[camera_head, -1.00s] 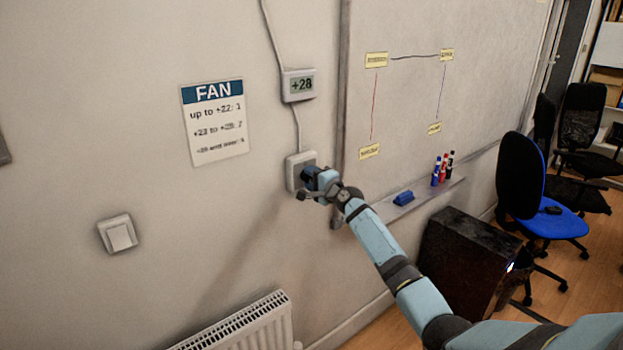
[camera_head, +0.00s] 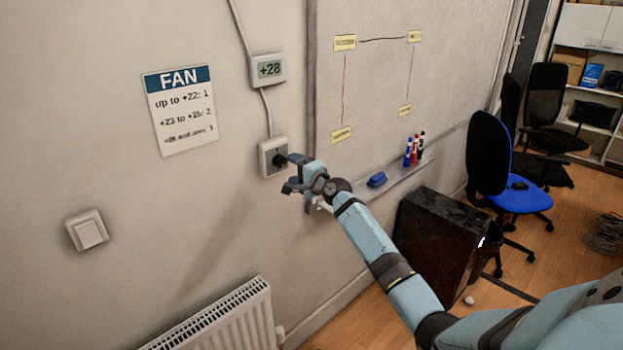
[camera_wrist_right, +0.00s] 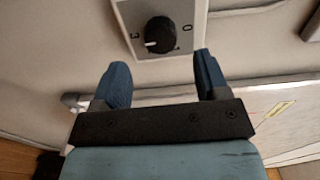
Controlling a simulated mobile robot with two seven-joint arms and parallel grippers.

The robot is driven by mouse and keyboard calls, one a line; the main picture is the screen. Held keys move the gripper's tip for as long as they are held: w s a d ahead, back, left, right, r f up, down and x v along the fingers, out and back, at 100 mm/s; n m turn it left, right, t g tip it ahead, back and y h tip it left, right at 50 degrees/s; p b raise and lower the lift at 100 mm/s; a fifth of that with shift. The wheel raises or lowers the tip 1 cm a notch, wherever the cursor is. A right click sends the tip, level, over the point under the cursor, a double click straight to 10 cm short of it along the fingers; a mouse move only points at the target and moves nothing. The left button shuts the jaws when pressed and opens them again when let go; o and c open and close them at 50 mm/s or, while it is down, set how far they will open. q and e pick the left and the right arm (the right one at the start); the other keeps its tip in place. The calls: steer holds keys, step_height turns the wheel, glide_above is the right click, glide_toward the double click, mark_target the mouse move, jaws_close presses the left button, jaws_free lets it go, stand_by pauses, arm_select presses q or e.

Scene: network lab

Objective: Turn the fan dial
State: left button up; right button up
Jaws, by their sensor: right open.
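The fan dial is a black round knob (camera_wrist_right: 160,34) on a pale wall box (camera_head: 266,146). In the right wrist view a white mark on the knob points left, and printed marks around it are partly unreadable. My right gripper (camera_head: 287,173) is open and empty, just in front of and below the box in the head view. In the right wrist view its two fingers (camera_wrist_right: 160,80) stand apart, with the knob beyond their tips and clear of them. A display (camera_head: 268,69) above the box reads +28. My left gripper does not show.
A FAN sign (camera_head: 181,110) lists temperature ranges with numbers; its last line is blurred. A light switch (camera_head: 87,231) and a radiator (camera_head: 215,318) are to the left. A whiteboard ledge (camera_head: 400,178) with markers and a blue eraser is close on the right.

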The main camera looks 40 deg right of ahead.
steer(key=s, duration=0.8)
steer(key=shift+s+d+b, duration=0.35)
steer(key=shift+s, duration=0.05)
